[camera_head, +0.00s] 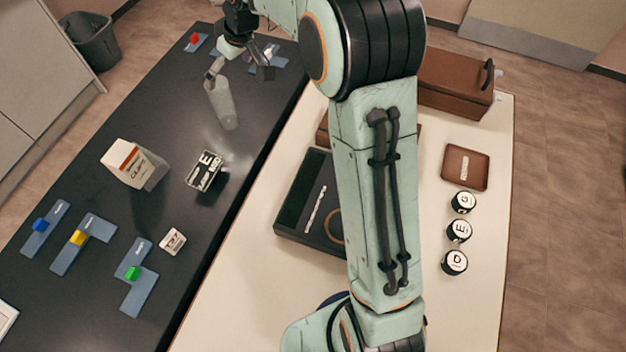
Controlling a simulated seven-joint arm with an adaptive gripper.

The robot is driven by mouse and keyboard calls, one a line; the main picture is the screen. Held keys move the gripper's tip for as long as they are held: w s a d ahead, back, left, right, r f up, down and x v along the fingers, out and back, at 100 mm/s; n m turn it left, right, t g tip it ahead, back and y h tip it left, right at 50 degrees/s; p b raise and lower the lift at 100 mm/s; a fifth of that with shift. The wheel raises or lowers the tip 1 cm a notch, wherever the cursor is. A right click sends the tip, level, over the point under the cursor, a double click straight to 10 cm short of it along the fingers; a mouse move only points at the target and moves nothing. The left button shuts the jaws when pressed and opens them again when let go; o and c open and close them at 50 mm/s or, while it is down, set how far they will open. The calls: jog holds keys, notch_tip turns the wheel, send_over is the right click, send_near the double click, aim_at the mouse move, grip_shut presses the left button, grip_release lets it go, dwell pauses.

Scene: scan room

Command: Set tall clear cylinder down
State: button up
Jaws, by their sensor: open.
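The tall clear cylinder (223,106) stands on the dark table (165,105), in its upper part in the picture. It is see-through and looks slightly tilted from this camera's angle. My gripper (240,72) is just above and beside its top end. The fingers are spread apart, one near the cylinder's upper left edge and one off to its right. I cannot tell whether the left finger touches the cylinder. No hold on it shows.
A white carton (128,164), a black lettered tray (204,172) and a small white box (172,242) stand nearer on the dark table. Several blue pieces with coloured knobs lie around. The pale table (475,275) holds black lettered jars (459,231), a brown tray (465,167) and a brown case (455,82).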

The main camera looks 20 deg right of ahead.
jog(key=s+d+m+g+h, duration=0.1)
jog(key=s+m+g, duration=0.3)
jog(key=s, duration=3.2)
jog(key=shift+d+r+m+h, duration=0.2)
jog(key=shift+m+h, duration=0.1)
jog(key=shift+h, duration=0.1)
